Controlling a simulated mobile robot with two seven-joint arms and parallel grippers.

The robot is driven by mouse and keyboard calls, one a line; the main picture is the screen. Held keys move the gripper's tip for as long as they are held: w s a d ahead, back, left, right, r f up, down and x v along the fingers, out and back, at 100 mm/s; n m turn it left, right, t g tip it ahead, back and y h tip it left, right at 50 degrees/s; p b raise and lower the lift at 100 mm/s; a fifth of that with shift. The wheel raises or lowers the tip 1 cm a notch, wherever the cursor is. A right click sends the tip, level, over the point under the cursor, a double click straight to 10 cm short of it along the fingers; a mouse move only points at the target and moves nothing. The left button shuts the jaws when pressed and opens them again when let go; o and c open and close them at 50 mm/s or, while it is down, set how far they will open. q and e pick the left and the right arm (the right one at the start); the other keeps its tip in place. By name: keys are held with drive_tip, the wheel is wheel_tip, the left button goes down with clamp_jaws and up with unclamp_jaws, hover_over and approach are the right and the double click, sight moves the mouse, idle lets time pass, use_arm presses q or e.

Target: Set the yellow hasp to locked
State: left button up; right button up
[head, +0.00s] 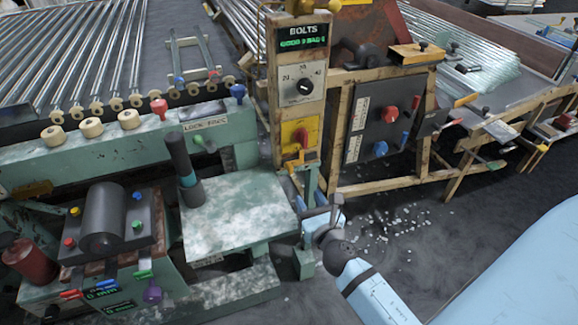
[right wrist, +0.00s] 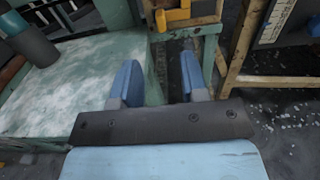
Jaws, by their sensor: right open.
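A yellow plate with a red lever (head: 301,137) is on the wooden post below the dial panel. A small yellow piece (head: 304,164), which may be the hasp, sits just under it above a greenish stand; whether it is locked I cannot tell. In the right wrist view a yellow part (right wrist: 178,17) shows at the top edge, cut off. My right gripper (head: 322,208) is below and slightly right of these yellow parts, apart from them. Its two blue fingers (right wrist: 160,82) are open and empty. My left gripper is not in view.
A green worktable (head: 240,215) stands close left of the right gripper. A wooden frame (head: 345,140) with a dark control panel (head: 380,120) is to the right. Glass shards (head: 400,225) lie on the floor. A roller machine (head: 105,220) stands at left.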

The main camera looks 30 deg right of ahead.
sight(292, 169)
drive_tip(key=x, duration=1.2)
drive_tip(key=shift+w, duration=0.4)
drive_tip(key=shift+c, duration=0.2)
clamp_jaws()
